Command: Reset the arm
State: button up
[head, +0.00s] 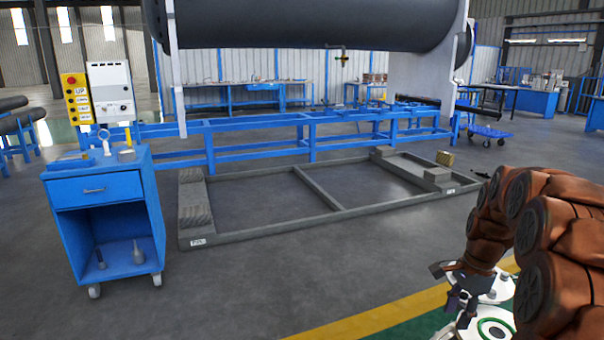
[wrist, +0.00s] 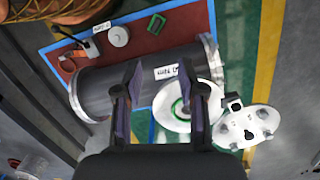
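My arm (head: 540,235) shows at the right of the head view, folded in brown covers. My gripper (wrist: 160,82) shows in the wrist view with its two dark fingers apart and nothing between them. In the head view the gripper (head: 455,298) is small and partly hidden at the lower right, near white round parts. Below the fingers in the wrist view lies a dark grey flanged shell (wrist: 110,88) with a white label. The gripper is above it; I cannot tell the gap.
A blue wheeled cart (head: 98,190) stands left, a grey floor frame (head: 330,210) in the middle, and a control box (head: 110,92) behind the cart. Open floor lies in front.

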jog(key=s+a+r+n+g+h, duration=0.1)
jog(key=s+a+r+n+g, duration=0.1)
jog(key=s+a+n, duration=1.4)
jog(key=s+a+f+n, duration=0.1)
jog(key=s+a, duration=0.1)
jog(key=s, duration=0.5)
jog(key=s+a+f, duration=0.1)
jog(key=s+a, duration=0.2)
jog(key=s, duration=0.5)
jog(key=s+a+p+v, duration=0.1)
jog(key=s+p+v, duration=0.1)
jog(key=p+v, duration=1.3)
jog(key=shift+d+r+t+h+p, duration=0.25)
jog(key=shift+r+t+h+p, duration=0.05)
jog(key=shift+r, duration=0.65)
